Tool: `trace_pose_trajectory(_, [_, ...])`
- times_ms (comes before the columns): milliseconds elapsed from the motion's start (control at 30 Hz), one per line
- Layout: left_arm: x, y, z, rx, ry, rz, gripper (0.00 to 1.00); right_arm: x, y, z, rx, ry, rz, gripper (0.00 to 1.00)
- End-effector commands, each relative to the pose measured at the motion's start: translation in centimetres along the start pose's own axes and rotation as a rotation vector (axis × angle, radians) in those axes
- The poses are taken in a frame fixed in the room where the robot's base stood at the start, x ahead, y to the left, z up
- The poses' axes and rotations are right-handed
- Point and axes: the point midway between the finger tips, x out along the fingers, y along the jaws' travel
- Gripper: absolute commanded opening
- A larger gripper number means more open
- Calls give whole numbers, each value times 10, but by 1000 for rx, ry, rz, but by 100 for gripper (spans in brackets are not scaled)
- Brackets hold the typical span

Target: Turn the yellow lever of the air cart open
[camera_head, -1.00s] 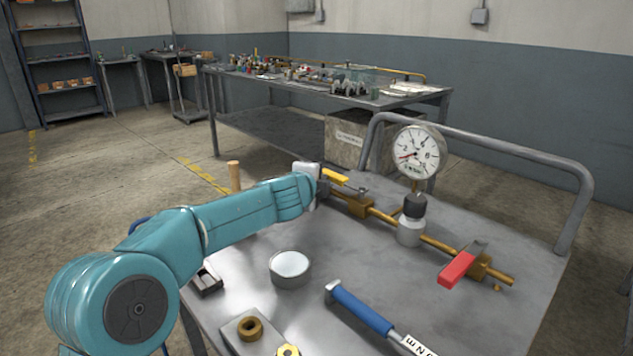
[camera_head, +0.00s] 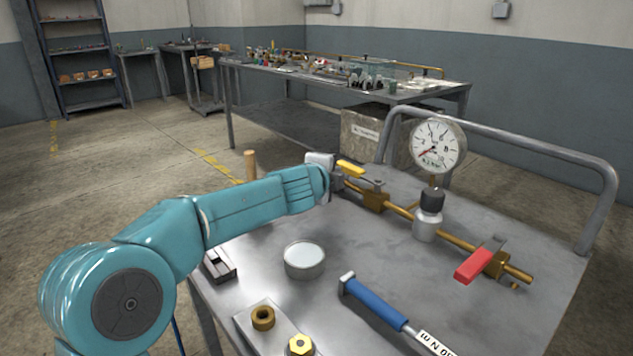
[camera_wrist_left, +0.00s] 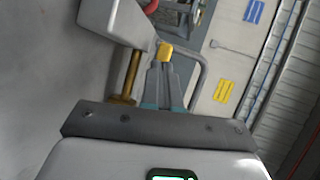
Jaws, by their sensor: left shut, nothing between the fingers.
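The yellow lever (camera_head: 350,168) sits on a brass valve (camera_head: 375,199) at the far left end of the cart's brass pipe. In the head view it runs roughly along the pipe. My left gripper (camera_head: 338,181) is beside the lever's free end, and its fingers are partly hidden by my wrist. In the left wrist view my left gripper (camera_wrist_left: 165,64) is shut and empty, with the yellow lever's end (camera_wrist_left: 165,50) just beyond the fingertips. I cannot tell whether they touch. The air cart (camera_head: 540,222) has a grey top. My right gripper is not in view.
A pressure gauge (camera_head: 437,146) and a black-capped grey part (camera_head: 428,216) stand along the pipe. A red lever (camera_head: 473,265) sits at its near right end. A round tin (camera_head: 304,260), a blue-handled tool (camera_head: 374,308) and brass fittings (camera_head: 262,318) lie nearer. A tubular rail (camera_head: 520,133) bounds the back.

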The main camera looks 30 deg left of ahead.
Motion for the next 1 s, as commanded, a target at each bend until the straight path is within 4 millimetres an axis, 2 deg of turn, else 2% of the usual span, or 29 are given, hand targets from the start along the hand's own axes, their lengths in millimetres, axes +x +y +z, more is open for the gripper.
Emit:
trace_pose_trajectory(100, [-33, 1, 1, -1, -1, -4, 0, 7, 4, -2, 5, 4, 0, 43])
trace_pose_trajectory(300, [-87, -1, 0, -1, -1, -3, 0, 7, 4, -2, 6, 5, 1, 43])
trace_pose_trajectory(500, [-124, -2, 0, -1, -1, -2, 0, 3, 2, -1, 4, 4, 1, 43])
trace_pose_trajectory(700, [-137, 0, 1, -1, -3, 0, 0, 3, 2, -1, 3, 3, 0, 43])
trace_pose_trajectory(1000, [-137, 0, 1, -1, -3, 0, 0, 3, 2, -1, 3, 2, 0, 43])
